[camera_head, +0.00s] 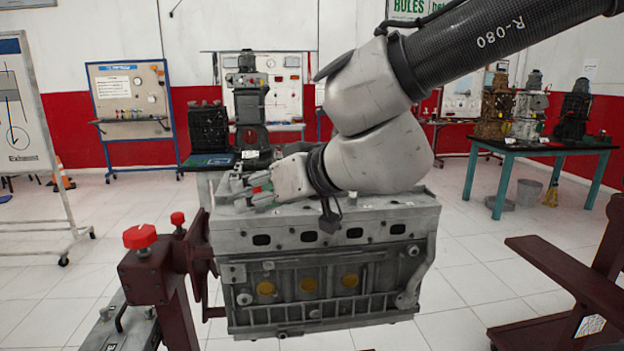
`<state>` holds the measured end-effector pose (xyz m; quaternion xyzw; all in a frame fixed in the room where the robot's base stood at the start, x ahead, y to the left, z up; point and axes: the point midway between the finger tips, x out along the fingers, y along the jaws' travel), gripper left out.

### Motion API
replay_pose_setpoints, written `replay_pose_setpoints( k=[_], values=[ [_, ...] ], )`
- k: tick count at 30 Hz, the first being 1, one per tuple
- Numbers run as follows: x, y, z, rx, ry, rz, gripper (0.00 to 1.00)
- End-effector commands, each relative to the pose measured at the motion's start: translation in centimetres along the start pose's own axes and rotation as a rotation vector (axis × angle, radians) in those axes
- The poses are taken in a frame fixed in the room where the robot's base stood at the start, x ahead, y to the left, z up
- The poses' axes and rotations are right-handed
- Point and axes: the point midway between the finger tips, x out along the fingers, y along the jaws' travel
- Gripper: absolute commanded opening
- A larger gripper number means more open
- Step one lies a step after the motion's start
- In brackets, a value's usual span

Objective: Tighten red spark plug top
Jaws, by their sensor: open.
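The grey engine block (325,265) hangs on a dark red stand in the middle of the head view. My gripper (243,191) is at the left end of the block's top, pointing left and low over the surface. It is open. A small red spot (257,189) shows between or beside the fingers; it may be the red spark plug top, but it is too small to be sure. My wrist and forearm hide much of the block's top. I cannot tell whether the fingers touch anything.
A large red knob (139,236) and a smaller red knob (177,218) are on the stand at left. Another dark red stand (575,275) is at right. A teal table (540,146) with engines stands at back right. White tiled floor lies between.

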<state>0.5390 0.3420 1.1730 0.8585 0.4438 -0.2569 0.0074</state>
Motion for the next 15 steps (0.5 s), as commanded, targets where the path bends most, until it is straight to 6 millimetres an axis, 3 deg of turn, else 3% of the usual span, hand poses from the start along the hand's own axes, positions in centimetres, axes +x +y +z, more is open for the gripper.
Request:
replay_pose_setpoints(
  k=[3, 9, 15],
  values=[
    [-0.2, 1.6, -1.8, -0.046, 0.069, 0.093, 0.43],
    [-0.3, 3.0, -2.5, -0.149, 0.094, 0.164, 0.43],
    [1.9, 3.3, -2.6, -0.168, 0.088, 0.162, 0.43]
  ],
)
